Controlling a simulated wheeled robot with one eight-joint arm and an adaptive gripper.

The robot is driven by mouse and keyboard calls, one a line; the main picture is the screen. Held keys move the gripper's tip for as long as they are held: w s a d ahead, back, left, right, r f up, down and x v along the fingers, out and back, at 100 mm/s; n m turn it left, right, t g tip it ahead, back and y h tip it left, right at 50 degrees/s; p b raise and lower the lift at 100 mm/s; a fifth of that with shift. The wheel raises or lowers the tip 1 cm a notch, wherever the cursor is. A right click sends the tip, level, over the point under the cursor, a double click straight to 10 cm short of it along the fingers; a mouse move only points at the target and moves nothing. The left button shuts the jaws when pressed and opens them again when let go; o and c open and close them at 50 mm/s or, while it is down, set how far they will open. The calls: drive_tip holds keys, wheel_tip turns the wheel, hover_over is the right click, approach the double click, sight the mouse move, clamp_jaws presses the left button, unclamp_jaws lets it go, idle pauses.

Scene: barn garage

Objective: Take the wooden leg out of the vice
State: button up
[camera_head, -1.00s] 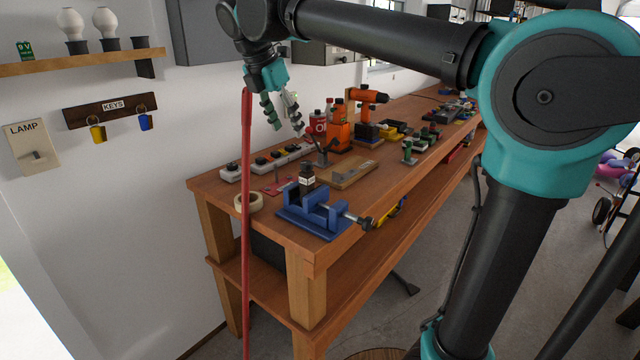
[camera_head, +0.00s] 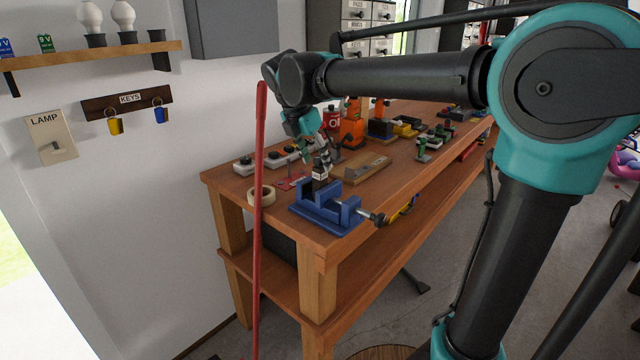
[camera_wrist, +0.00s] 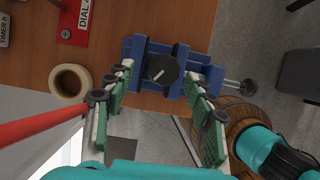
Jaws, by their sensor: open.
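The blue vice (camera_head: 345,215) sits at the near corner of the bench. A dark piece with a pale label (camera_head: 319,173) stands upright at its jaws. From above, in the wrist view, this piece shows a round black top (camera_wrist: 162,69) between the blue jaws of the vice (camera_wrist: 136,48). I cannot make out any bare wood on it. My gripper (camera_head: 322,158) is open and points down just above the piece. In the wrist view its two green-padded fingers lie left and right of the black top; I cannot tell whether they touch it.
A red pole (camera_head: 258,220) stands upright in front of the bench, left of the vice. A tape roll (camera_head: 262,195) lies left of the vice. A wooden block tool (camera_head: 360,168) and an orange tool (camera_head: 352,125) are behind. The bench edge (camera_head: 325,262) is close.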

sight(320, 168)
drive_tip(key=x, duration=0.4)
drive_tip(key=shift+c, duration=0.4)
clamp_jaws()
